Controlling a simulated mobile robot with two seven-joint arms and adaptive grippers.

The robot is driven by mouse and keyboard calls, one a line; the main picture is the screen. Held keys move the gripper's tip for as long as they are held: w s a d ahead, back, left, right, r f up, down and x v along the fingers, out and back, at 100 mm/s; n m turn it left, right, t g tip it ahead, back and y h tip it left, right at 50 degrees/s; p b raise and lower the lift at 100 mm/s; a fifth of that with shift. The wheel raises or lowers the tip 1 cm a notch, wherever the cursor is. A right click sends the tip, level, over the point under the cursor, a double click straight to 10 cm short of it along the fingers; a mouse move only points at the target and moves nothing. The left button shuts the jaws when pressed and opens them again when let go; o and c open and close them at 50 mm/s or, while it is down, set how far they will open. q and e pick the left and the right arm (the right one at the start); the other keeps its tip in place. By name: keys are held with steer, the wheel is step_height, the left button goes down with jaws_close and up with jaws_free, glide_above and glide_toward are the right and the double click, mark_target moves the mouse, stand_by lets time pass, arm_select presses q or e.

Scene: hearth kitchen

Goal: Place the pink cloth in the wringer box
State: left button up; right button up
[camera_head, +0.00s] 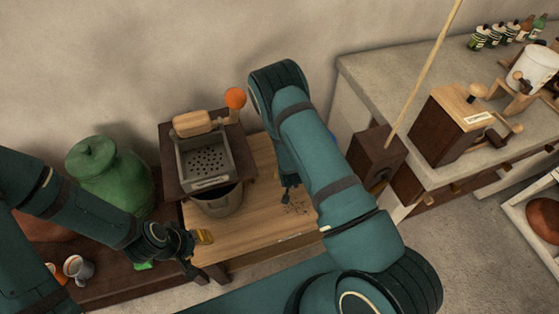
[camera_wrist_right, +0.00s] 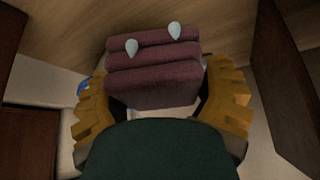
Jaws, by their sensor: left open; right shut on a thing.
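The pink cloth (camera_wrist_right: 155,75), a dark pink folded stack with two pale drops on it, is between the yellow fingers of my right gripper (camera_wrist_right: 160,98) in the right wrist view. The gripper is shut on it. In the head view the cloth and right fingers are hidden behind my right arm. The wringer box (camera_head: 247,172), a dark wooden frame with a grey perforated tray and an orange-knobbed lever, stands left of my right arm. My left gripper (camera_head: 198,252) is open and empty, in front of the box near the bench's front edge.
A metal bucket (camera_head: 218,204) sits under the wringer tray. A green lidded jar (camera_head: 105,175) and a mug (camera_head: 78,268) are at left. The bench front (camera_head: 245,240) is mostly clear.

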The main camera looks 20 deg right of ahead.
steer(key=shift+n+y, duration=0.3)
steer(key=shift+n, duration=0.3)
steer(key=r, duration=0.3)
steer(key=w+r, duration=0.1)
steer(key=r, duration=0.2)
steer(key=w+a+r, duration=0.1)
steer(key=r, duration=0.2)
steer(key=shift+w, duration=0.2)
steer(key=s+a+r+n+y, duration=0.1)
steer(key=s+a+r+n, duration=0.15)
steer(key=r, duration=0.85)
steer(key=s+a+r+n+y, duration=0.1)
steer(key=s+a+r+n, duration=0.2)
steer(key=r, duration=0.7)
steer(key=s+f+m, duration=0.1)
steer(key=s+f, duration=0.3)
steer(key=f, duration=0.1)
steer(key=shift+s+a+t, duration=0.25)
steer(key=shift+a+t, duration=0.05)
steer(key=shift+a, duration=0.05)
steer(key=shift+m, duration=0.25)
